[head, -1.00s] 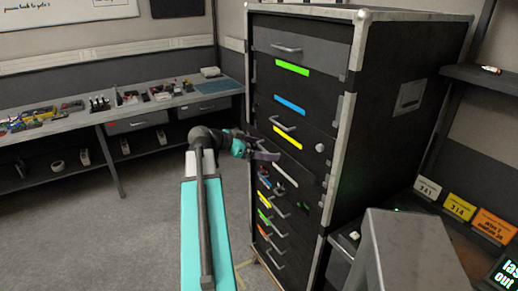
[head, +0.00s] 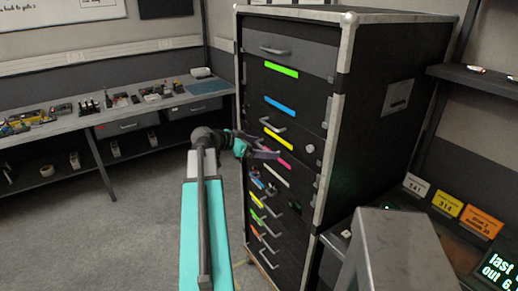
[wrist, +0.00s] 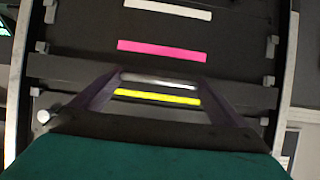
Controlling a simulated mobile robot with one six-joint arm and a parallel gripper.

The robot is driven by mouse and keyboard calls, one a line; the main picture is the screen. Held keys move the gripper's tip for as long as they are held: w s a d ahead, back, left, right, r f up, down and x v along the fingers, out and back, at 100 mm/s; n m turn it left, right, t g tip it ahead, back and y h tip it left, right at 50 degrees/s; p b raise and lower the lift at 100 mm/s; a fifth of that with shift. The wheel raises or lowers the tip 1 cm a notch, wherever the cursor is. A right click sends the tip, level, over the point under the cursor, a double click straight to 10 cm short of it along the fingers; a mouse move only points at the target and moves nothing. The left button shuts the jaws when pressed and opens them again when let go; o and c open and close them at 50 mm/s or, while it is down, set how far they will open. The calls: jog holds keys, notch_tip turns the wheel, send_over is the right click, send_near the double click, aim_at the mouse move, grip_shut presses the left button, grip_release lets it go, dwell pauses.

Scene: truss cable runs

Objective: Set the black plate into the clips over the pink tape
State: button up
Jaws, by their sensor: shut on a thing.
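The pink tape (wrist: 162,51) is a strip on the dark front of the tall rack; it also shows in the head view (head: 274,160). A dark plate (wrist: 70,72) spans the rack front between the pink and yellow strips in the wrist view. My gripper (wrist: 158,82), with purple fingers, is shut on the plate's silver handle; it also shows in the head view (head: 268,153). Small grey clips (wrist: 270,46) line both sides of the rack opening. My gripper's fingers hide parts of the plate, and I cannot tell whether it touches the clips.
The yellow strip (head: 278,138) is above the pink and the white strip (head: 276,176) below it in the head view. A round knob (head: 309,148) is beside the yellow strip. A workbench (head: 90,118) stands left, with open floor before it. Number cards (head: 447,204) are at right.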

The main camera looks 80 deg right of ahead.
jog(key=shift+s+d+b, duration=0.3)
jog(key=shift+s+d, duration=0.35)
jog(key=shift+s, duration=0.05)
jog(key=shift+s+d+b, duration=0.1)
jog(key=shift+b, duration=0.35)
dwell(0.9)
jog(key=shift+f+b, duration=0.85)
jog(key=shift+b, duration=0.5)
dwell(2.2)
jog(key=shift+s+f+b, duration=0.15)
jog(key=shift+b, duration=0.65)
dwell(1.7)
